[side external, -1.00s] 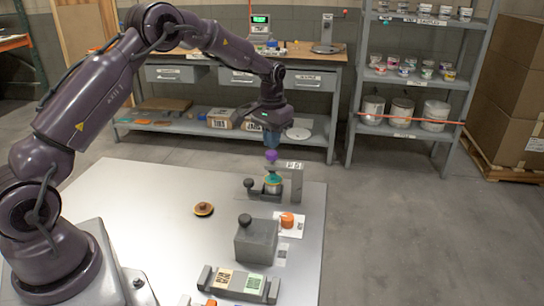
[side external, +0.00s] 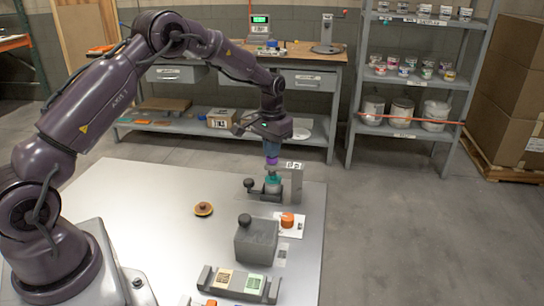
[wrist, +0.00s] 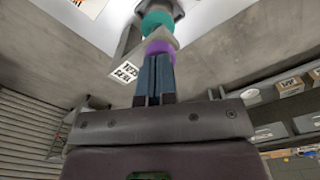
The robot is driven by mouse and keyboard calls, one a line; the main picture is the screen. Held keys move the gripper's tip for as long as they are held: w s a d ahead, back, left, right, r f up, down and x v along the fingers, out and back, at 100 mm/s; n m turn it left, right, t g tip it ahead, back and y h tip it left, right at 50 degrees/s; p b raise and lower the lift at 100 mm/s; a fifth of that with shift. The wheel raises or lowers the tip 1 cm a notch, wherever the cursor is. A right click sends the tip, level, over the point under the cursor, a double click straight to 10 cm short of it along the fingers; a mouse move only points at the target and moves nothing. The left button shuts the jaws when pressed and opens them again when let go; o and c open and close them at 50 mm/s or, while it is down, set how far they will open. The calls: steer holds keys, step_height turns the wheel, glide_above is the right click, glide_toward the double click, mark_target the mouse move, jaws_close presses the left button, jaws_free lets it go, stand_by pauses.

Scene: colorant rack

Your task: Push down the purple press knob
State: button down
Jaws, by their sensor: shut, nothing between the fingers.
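The purple press knob (side external: 272,160) stands on top of the small grey press at the far right part of the white table. It also shows in the wrist view (wrist: 160,47), directly at my fingertips, with a teal part (wrist: 157,20) beyond it. My gripper (side external: 271,153) points down over the knob, fingers shut and empty. In the wrist view the blue fingers (wrist: 155,57) are together and their tips appear to touch the knob. Part of the knob's top is hidden behind the fingertips.
A grey upright with a label (side external: 296,182) stands close to the right of the press. A grey block with a round knob (side external: 256,240), an orange piece (side external: 287,220) and a brown round piece (side external: 203,209) sit nearer on the table. The table's left middle is clear.

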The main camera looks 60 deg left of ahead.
stand_by(0.4)
steer(key=shift+r, duration=1.3)
steer(key=shift+r, duration=2.05)
steer(key=shift+f, duration=0.1)
steer(key=s+d+r+m+t, duration=0.1)
steer(key=s+d+r, duration=0.4)
steer(key=s, duration=0.5)
steer(key=s+d+r+m+t, duration=0.1)
steer(key=s+d+r, duration=0.4)
steer(key=s, duration=0.5)
steer(key=s+d+r+m+t, duration=0.1)
steer(key=s+d+r+t, duration=0.2)
steer(key=s, duration=0.7)
step_height(320, 180, up, 2)
steer(key=shift+d+r+t, duration=0.1)
steer(key=shift+d+t, duration=0.2)
steer(key=shift+d, duration=0.65)
